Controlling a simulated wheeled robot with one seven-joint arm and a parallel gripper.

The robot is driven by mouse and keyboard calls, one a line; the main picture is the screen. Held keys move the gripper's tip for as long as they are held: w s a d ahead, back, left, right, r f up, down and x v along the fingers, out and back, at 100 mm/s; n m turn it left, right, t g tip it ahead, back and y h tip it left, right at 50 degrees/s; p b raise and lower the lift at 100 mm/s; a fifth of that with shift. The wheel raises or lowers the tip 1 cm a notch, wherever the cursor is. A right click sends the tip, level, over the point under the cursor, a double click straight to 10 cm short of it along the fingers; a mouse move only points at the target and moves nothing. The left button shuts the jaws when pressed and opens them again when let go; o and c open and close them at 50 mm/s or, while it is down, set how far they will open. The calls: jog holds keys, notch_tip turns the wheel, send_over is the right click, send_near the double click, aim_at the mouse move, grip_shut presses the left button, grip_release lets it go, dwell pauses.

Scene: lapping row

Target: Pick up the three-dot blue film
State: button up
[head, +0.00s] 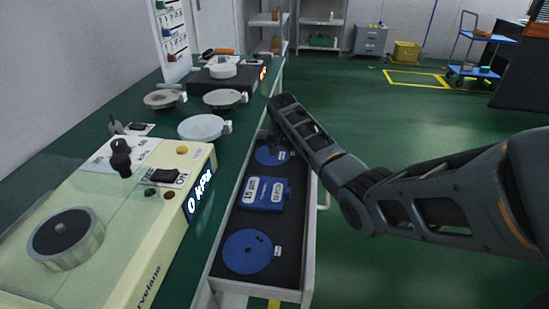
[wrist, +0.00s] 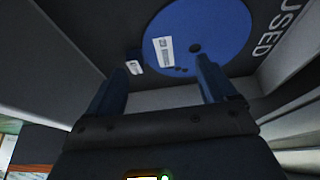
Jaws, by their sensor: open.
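A round blue film (wrist: 215,25) fills the top of the wrist view. It has a white label, a dark centre hole and a few small dark dots too small to count surely. It lies flat at the far end of the open drawer (head: 309,240), where the head view shows it partly behind my arm (head: 266,156). My gripper (wrist: 160,88) is open and empty, its two fingers apart just short of the disc. Another round blue film (head: 247,252) lies at the drawer's near end; its dots are too small to read.
A blue labelled case (head: 264,194) lies mid-drawer between the discs. The drawer walls rise close around my gripper. The green bench left holds a cream machine (head: 100,215) and several metal plates (head: 203,127).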

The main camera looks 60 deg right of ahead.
jog(key=shift+x, duration=0.9)
jog(key=shift+r, duration=0.1)
jog(key=c, duration=0.7)
jog(key=shift+r, duration=0.1)
